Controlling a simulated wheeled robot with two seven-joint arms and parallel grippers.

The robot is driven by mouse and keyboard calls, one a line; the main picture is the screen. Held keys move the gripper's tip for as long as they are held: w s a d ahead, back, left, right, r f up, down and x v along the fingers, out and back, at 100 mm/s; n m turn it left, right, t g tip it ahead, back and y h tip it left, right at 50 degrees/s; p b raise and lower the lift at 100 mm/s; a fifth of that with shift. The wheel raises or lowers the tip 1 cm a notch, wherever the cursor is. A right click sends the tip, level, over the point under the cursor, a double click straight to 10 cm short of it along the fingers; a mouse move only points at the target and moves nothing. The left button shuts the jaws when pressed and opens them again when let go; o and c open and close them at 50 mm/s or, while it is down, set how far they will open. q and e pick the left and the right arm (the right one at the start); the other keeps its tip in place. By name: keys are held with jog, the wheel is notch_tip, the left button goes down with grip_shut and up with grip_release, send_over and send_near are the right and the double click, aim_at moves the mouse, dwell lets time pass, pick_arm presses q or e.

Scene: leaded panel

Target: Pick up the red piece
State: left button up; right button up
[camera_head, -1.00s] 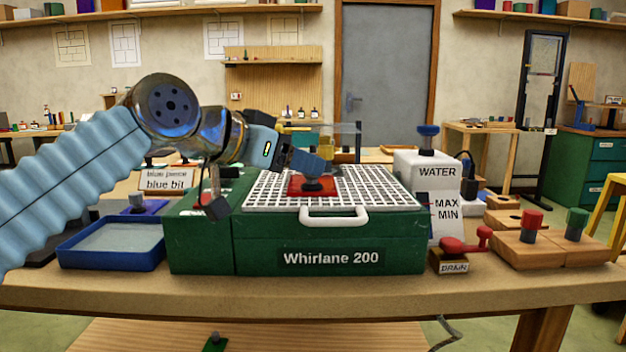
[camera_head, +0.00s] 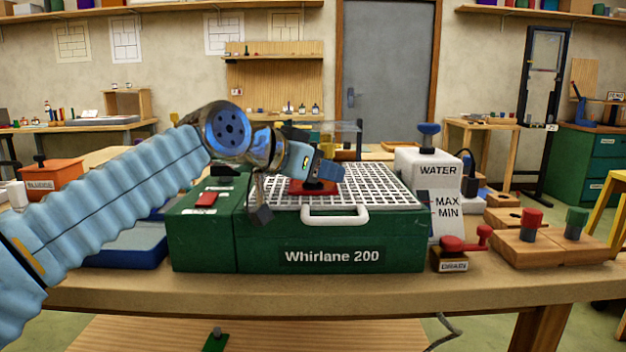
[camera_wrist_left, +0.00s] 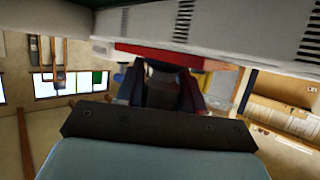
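The red piece (camera_head: 312,188) lies flat on the white grid top (camera_head: 373,188) of the green Whirlane 200 machine. It has a dark knob (camera_head: 318,186) on top. My left gripper (camera_head: 325,176) is down at this knob, its fingers partly covering it. In the left wrist view the gripper (camera_wrist_left: 163,88) has its fingers apart on either side of the dark knob, with the red piece (camera_wrist_left: 185,58) just past them. Whether the fingers press on the knob is not clear. My right gripper is not in view.
A white handle (camera_head: 335,216) is at the grid's front, and a red switch (camera_head: 206,199) on the machine's left part. The WATER box (camera_head: 428,172) stands right of the grid. My left arm partly hides a blue tray (camera_head: 125,247). Wooden blocks (camera_head: 541,251) are at the right.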

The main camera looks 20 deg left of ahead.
aim_at(321, 184)
pick_arm(q)
jog(key=c, duration=0.4)
jog(key=shift+r, duration=0.1)
jog(key=shift+r, duration=0.25)
notch_tip(321, 184, up, 3)
jog(key=shift+f+p, duration=0.2)
jog(key=shift+p, duration=0.3)
jog(key=s+d+r+p, duration=0.1)
jog(key=s+d+r, duration=0.7)
jog(key=s, duration=0.3)
jog(key=shift+d+r+p, duration=0.35)
jog(key=shift+r+p, duration=0.05)
jog(key=shift+r, duration=0.5)
jog(key=o, duration=0.5)
jog(key=c, duration=0.4)
